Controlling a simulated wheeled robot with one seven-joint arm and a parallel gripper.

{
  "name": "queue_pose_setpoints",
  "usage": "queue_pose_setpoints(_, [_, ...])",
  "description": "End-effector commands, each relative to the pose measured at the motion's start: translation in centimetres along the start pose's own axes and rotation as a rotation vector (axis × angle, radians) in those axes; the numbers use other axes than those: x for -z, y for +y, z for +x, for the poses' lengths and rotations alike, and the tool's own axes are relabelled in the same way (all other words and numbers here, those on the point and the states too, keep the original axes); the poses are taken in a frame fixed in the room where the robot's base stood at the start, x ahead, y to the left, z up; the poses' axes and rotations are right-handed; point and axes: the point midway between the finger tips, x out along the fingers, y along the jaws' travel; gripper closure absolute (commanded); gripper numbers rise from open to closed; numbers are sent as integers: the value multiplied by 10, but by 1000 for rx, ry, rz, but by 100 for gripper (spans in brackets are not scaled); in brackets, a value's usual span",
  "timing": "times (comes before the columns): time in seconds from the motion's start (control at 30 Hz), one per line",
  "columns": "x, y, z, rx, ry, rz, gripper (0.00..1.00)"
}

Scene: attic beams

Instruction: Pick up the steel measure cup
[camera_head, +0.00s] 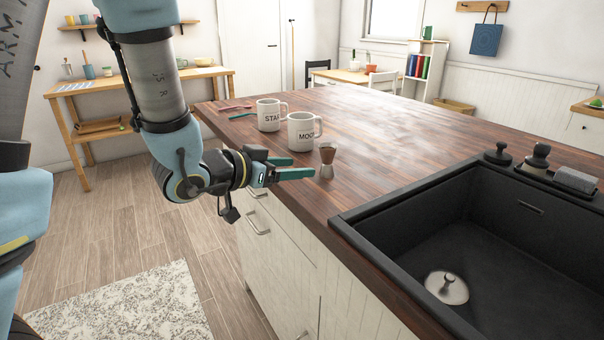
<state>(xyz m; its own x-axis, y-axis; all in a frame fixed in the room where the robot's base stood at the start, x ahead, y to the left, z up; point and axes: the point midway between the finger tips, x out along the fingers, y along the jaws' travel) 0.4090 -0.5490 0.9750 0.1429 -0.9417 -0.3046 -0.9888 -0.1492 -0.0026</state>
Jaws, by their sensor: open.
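The steel measure cup (327,161) stands upright near the left edge of the wooden counter. It has an hourglass shape, with a brownish upper half and a shiny silver lower half. My gripper (303,167) is just left of the cup, with its green fingers pointing right towards it. The fingers are apart and nothing is between them. The tip of the nearer finger appears very close to the cup; I cannot tell whether it touches.
Two white mugs, one (302,132) just behind the cup and another (269,115) farther back, stand on the counter (400,125). Red (236,106) and teal (243,115) items lie beyond them. A black sink (450,235) is at right. The counter's middle is clear.

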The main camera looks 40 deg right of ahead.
Motion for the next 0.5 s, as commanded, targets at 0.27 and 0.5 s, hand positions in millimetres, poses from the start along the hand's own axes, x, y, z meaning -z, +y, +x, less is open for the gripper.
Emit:
queue_pose_setpoints(0.27, [3,6,39,-17,8,2,33])
queue_pose_setpoints(0.5, [4,5,58,-14,10,2,33])
